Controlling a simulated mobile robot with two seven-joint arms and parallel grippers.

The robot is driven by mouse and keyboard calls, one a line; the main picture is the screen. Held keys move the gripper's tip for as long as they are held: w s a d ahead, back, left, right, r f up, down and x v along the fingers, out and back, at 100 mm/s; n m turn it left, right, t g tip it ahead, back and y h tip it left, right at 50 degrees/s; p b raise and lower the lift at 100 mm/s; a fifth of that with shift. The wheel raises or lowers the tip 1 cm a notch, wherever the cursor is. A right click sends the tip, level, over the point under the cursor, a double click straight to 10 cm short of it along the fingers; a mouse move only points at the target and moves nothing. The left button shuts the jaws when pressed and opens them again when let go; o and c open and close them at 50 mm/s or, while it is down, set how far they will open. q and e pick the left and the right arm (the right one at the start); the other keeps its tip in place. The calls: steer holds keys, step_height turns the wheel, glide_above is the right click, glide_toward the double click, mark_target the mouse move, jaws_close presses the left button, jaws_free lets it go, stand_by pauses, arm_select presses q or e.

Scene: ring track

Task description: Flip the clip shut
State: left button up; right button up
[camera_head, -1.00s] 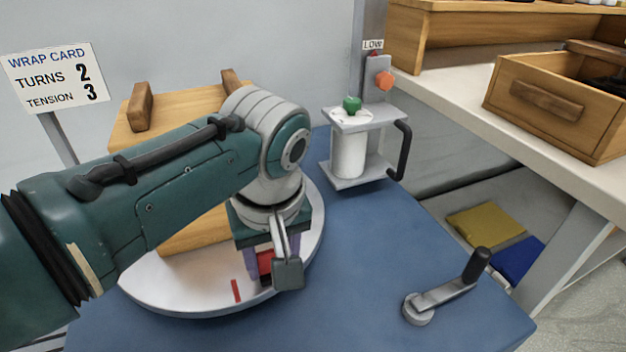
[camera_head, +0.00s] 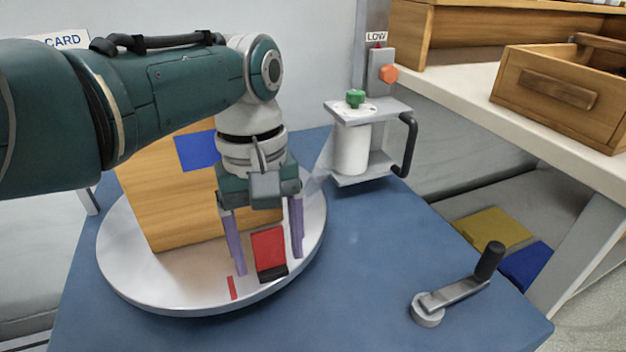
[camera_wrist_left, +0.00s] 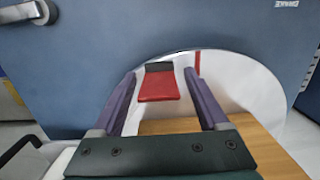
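The clip is a red flap (camera_head: 268,246) on a black base (camera_head: 272,274), at the front rim of the round turntable (camera_head: 170,295). In the left wrist view the red flap (camera_wrist_left: 158,88) and black base (camera_wrist_left: 158,67) show between the fingertips. The flap appears raised from its base, though its exact angle is hard to tell. My left gripper (camera_head: 267,260) is open, pointing down, with its purple fingers apart on either side of the flap. It holds nothing; I cannot tell whether a finger touches the flap. My right gripper is not in view.
A wooden box (camera_head: 160,210) with a blue patch (camera_head: 197,151) stands on the turntable behind my gripper. A white film roll (camera_head: 351,150) in a holder stands behind right. A crank (camera_head: 455,290) is at front right. The blue table (camera_head: 370,250) between is clear.

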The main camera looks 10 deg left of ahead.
arm_select(q)
steer(key=shift+r, duration=0.1)
step_height(320, 180, up, 10)
steer(key=p, duration=0.5)
steer(key=shift+w+a, duration=0.25)
steer(key=shift+w, duration=0.1)
steer(key=shift+p, duration=0.3)
